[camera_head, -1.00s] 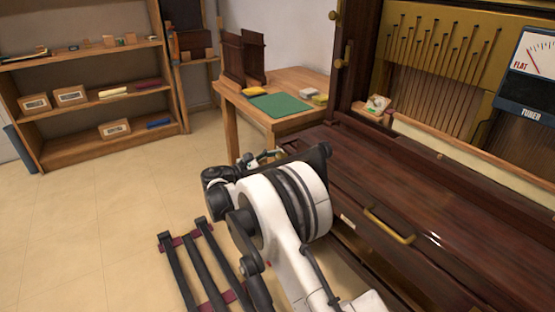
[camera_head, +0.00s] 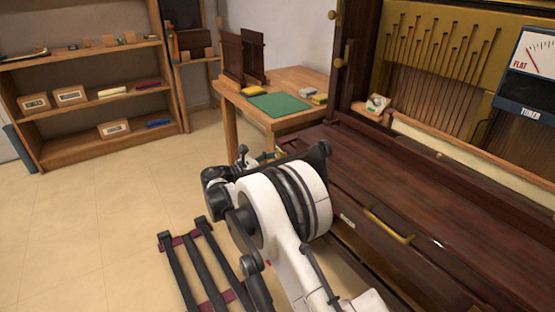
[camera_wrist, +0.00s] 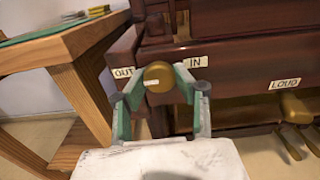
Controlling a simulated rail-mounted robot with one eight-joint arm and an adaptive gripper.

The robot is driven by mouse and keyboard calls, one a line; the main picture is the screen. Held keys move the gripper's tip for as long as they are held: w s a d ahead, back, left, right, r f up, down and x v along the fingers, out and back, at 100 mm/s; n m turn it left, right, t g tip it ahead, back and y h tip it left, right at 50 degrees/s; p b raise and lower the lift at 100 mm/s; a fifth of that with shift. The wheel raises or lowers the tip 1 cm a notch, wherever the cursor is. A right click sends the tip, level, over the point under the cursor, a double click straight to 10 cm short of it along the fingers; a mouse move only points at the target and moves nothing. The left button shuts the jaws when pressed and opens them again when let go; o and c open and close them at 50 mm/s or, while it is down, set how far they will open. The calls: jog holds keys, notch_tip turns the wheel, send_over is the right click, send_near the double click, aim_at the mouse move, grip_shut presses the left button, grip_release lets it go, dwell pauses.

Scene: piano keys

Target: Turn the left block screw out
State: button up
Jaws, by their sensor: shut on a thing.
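The left block screw is a round brass knob (camera_wrist: 159,77) on the dark wooden piano front, with a short white mark on its left part. An OUT label (camera_wrist: 123,72) is to its left and an IN label (camera_wrist: 195,62) to its upper right. My gripper (camera_wrist: 160,84) has its green fingers on the knob's left and right sides, shut on it. In the head view my arm hides the knob and the gripper's contact. The piano case (camera_head: 440,220) fills the right side there.
A wooden side table (camera_head: 300,80) with a green mat (camera_head: 279,104) stands close left of the piano; its leg is near my gripper in the wrist view (camera_wrist: 82,105). A LOUD label (camera_wrist: 285,84) and brass pedals (camera_wrist: 295,108) are at the right. Open floor (camera_head: 80,230) lies left.

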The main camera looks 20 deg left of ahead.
jog(key=o, duration=1.1)
jog(key=shift+o, duration=0.2)
jog(key=shift+s+a, duration=0.1)
jog(key=v, duration=1.2)
